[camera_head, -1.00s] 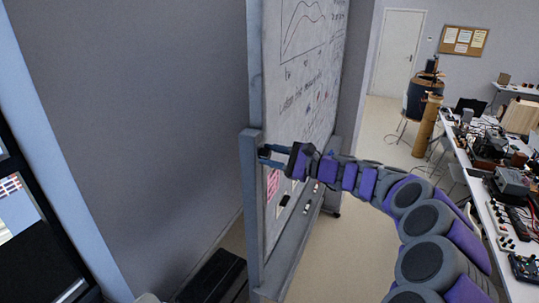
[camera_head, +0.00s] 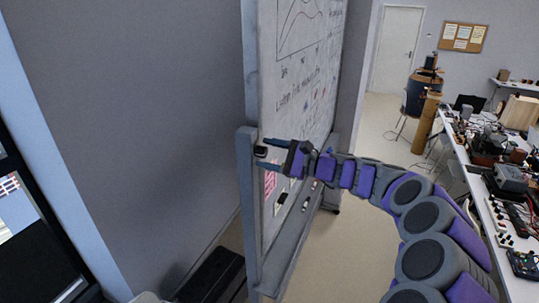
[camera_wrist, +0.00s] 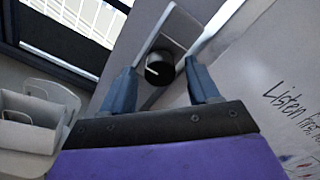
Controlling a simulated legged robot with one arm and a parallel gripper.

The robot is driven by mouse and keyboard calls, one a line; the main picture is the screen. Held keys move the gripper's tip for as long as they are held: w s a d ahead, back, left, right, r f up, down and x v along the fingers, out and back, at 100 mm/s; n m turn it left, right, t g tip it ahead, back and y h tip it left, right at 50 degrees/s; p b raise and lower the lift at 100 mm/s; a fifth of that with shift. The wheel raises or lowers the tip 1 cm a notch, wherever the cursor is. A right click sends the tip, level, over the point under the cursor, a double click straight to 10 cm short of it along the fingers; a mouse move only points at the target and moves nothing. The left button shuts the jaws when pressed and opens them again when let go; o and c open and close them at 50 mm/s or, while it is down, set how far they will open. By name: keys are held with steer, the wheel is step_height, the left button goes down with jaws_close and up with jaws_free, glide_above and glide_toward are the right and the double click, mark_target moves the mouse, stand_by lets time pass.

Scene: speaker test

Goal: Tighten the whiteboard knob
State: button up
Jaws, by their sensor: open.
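The whiteboard (camera_head: 300,95) stands edge-on near the middle of the head view, in a grey frame (camera_head: 249,220). The knob (camera_head: 261,152) is a small black round piece on the side of that frame. In the wrist view the knob (camera_wrist: 160,68) shows a light line on its face and sits between and slightly beyond my fingertips. My gripper (camera_head: 268,154) reaches in from the right. Its two blue fingers are open, one on either side of the knob; the wrist view shows my gripper (camera_wrist: 160,75) with gaps there. Whether a finger touches the frame I cannot tell.
A grey wall (camera_head: 150,110) is left of the board. A dark box (camera_head: 213,278) lies on the floor below. A long table (camera_head: 492,190) full of equipment stands at the right. Open floor (camera_head: 335,250) lies between board and table.

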steer(key=b+v, duration=0.3)
steer(key=v, duration=1.4)
steer(key=shift+d, duration=0.2)
steer(key=s+a+f+n+g+h+b, duration=0.3)
steer(key=s+a+f+n+g+b, duration=0.25)
steer(key=s+f, duration=0.5)
steer(key=s+a+f+n+g+h+b, duration=0.2)
steer(key=s+a+f+n+h+b, duration=0.2)
steer(key=s+a+f+b, duration=0.65)
steer(key=s+d+f+n+h+b, duration=0.2)
steer(key=s+d+f+h+b, duration=0.2)
steer(key=s+d+f, duration=0.4)
steer(key=s+d+f+n+h+b, duration=0.1)
steer(key=s+d+f+h+b, duration=0.3)
steer(key=s+d+f, duration=0.5)
steer(key=s+f+h, duration=0.2)
steer(key=s+f, duration=0.1)
steer(key=s, duration=0.2)
steer(key=shift+s+d+n, duration=0.25)
steer(key=shift+s+n, duration=0.1)
steer(key=shift+s, duration=0.05)
